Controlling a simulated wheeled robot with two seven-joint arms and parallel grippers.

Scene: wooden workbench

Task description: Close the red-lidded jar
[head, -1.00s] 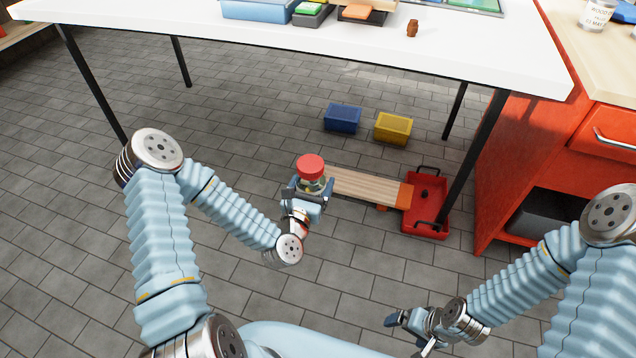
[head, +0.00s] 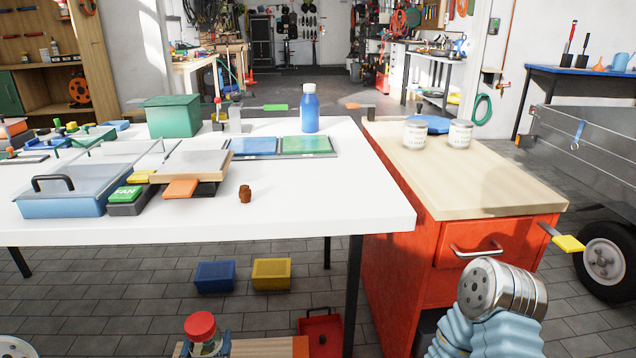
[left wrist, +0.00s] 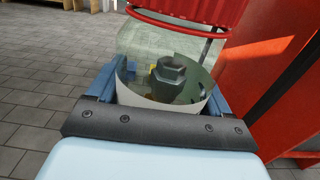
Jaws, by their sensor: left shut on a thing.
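The jar (head: 207,347) is clear with a red lid (head: 200,325) at its top; it shows at the bottom edge of the head view. My left gripper (left wrist: 160,92) is shut on the jar's body, with one blue finger on each side. In the left wrist view the clear jar wall (left wrist: 140,45) shows a dark hex-headed piece inside. The lid's ribbed red rim (left wrist: 180,18) is at the top of that view. I cannot tell how tightly the lid sits. My right gripper is outside both current views; only part of my right arm shows.
A red cabinet (head: 400,270) with two white-labelled jars on top stands right. Blue (head: 215,276) and yellow (head: 271,274) bins sit on the floor.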

